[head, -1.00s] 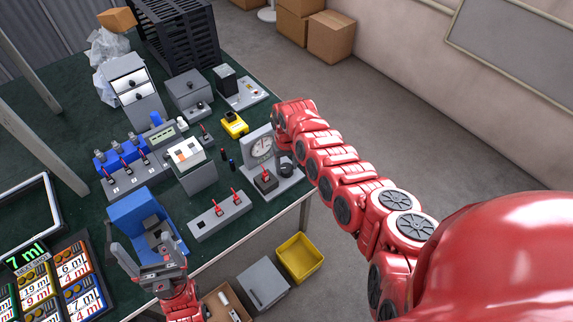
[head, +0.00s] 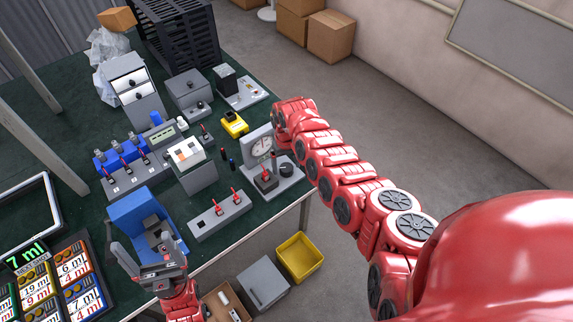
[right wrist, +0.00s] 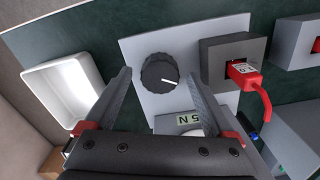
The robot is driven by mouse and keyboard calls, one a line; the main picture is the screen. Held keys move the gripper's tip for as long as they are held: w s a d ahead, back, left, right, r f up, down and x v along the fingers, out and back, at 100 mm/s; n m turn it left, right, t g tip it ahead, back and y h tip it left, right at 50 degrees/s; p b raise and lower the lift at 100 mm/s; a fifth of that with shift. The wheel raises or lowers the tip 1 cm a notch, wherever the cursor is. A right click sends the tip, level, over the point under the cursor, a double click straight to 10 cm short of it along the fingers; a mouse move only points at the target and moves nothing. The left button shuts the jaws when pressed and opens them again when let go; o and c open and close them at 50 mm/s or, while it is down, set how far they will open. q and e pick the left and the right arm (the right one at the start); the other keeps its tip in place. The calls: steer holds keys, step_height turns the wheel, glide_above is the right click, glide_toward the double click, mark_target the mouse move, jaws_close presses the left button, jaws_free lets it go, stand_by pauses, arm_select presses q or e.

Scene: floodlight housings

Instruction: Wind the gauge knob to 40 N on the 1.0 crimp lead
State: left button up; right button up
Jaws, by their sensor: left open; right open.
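The pull gauge (head: 262,147), with a round white dial, stands on a grey plate (head: 294,187) at the bench's right edge. Its black ribbed knob (right wrist: 157,73) has a white mark pointing right and slightly down in the right wrist view. My right gripper (right wrist: 156,80) is open, its fingers on either side of the knob; I cannot tell whether they touch it. A red lead (right wrist: 242,72) labelled 1.0 sits in the dark block beside the knob. The gauge's label (right wrist: 188,120), partly hidden by my gripper, shows an N. My left gripper (head: 140,245) is open by a blue holder.
A grey block with red leads (head: 220,215) lies left of the gauge. A yellow device (head: 234,124) stands behind it. A white open box (right wrist: 72,88) shows left of the knob. A yellow bin (head: 300,256) is below the bench edge.

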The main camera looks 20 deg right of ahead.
step_height(320, 180, up, 12)
steer(key=b, duration=0.2)
step_height(320, 180, up, 4)
steer(key=r, duration=0.1)
glide_above(287, 167)
steer(key=shift+a+r+p, duration=0.1)
steer(key=shift+p, duration=0.25)
stand_by(0.4)
